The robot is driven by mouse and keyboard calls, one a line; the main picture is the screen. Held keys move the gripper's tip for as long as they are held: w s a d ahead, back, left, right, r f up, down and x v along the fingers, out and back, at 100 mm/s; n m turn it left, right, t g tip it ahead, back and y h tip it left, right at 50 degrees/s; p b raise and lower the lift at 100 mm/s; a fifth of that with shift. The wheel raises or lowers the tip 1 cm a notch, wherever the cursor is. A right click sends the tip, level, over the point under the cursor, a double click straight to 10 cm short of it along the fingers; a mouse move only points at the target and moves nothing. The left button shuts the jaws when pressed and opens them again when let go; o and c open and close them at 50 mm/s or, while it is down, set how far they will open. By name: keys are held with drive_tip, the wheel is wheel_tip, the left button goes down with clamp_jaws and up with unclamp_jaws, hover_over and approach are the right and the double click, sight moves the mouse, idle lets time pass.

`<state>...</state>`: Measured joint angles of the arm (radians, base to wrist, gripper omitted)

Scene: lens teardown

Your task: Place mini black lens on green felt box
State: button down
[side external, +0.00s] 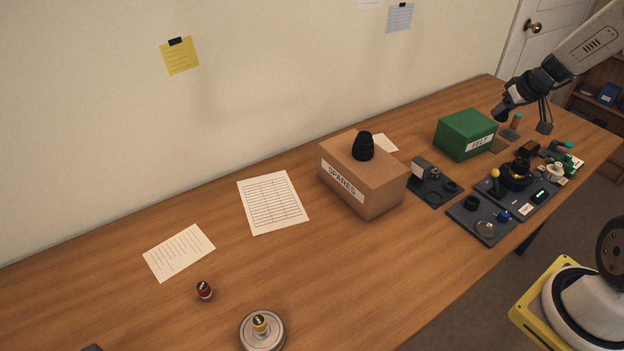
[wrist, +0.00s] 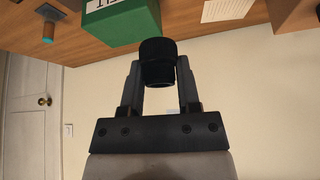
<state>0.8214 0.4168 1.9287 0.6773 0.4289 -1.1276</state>
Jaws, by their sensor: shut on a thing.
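My gripper (side external: 544,122) hangs fingers-down at the upper right of the side view, shut on a small black lens (side external: 545,128). The wrist view shows the lens (wrist: 158,63) held between the two fingertips (wrist: 158,75), with its ribbed end away from the gripper body. The green felt box (side external: 466,134), labelled FELT, stands on the bench to the left of the held lens in the side view. Its top looks bare there. The box also shows at the top of the upside-down wrist view (wrist: 122,25). Lens and box look apart.
A brown SPARES box (side external: 362,180) carries another black lens (side external: 363,147). Dark trays (side external: 481,219) with several small parts lie in front of the felt box. A teal-topped post (side external: 516,121) stands right of it. The bench's left half is mostly clear.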

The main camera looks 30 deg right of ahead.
approach(462, 128)
drive_tip(key=shift+w+f, duration=0.2)
drive_tip(key=shift+w, duration=0.3)
drive_tip(key=shift+w+f, duration=0.25)
drive_tip(key=shift+w, duration=0.2)
drive_tip(key=shift+w+d+f, duration=0.25)
drive_tip(key=shift+f, duration=0.1)
drive_tip(key=shift+w+d+f, duration=0.15)
drive_tip(key=shift+w+f, duration=0.1)
drive_tip(key=shift+f, duration=1.6)
drive_tip(key=shift+f, duration=0.1)
drive_tip(key=shift+c, duration=1.6)
unclamp_jaws()
